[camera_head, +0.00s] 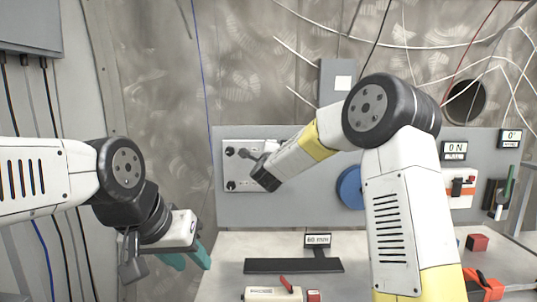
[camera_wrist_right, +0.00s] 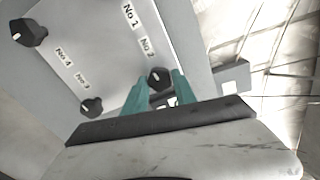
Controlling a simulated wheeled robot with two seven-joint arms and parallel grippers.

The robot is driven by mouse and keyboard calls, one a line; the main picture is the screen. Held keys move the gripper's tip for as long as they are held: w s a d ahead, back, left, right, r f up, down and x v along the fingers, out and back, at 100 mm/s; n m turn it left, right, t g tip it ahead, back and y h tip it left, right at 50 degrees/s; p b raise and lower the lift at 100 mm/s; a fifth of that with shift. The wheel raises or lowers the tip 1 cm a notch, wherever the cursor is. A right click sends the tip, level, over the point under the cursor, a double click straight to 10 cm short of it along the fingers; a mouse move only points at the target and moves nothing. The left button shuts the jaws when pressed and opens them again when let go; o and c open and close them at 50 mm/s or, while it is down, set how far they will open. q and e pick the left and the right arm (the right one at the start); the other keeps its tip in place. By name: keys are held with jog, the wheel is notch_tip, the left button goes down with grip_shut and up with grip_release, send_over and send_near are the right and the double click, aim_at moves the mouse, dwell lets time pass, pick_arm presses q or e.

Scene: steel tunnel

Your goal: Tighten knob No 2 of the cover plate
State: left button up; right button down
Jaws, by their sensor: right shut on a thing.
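The pale cover plate (camera_head: 238,167) is on the upright grey panel, partly hidden by my right arm. In the right wrist view the cover plate (camera_wrist_right: 112,50) carries labels No 1 to No 4. Knob No 2 (camera_wrist_right: 160,76) is a dark knob beside its label. The teal fingers of my right gripper (camera_wrist_right: 160,92) are on either side of it, shut on it. Dark knobs No 4 (camera_wrist_right: 28,33) and No 3 (camera_wrist_right: 91,107) stand clear of the fingers. Knob No 1 is out of that view. My left gripper (camera_head: 187,258) is open and empty, low at the left, away from the plate.
A blue disc (camera_head: 349,187) is on the panel (camera_head: 300,208) to the right of the plate, partly behind my right arm. On the table below are a dark bar (camera_head: 293,266), a "60 mm" sign (camera_head: 317,240) and a red-handled device (camera_head: 272,293). Cables hang above.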

jog(key=shift+f, duration=0.1)
jog(key=c, duration=1)
grip_release()
jog(key=shift+s, duration=0.1)
jog(key=s, duration=0.7)
jog(key=shift+s, duration=0.35)
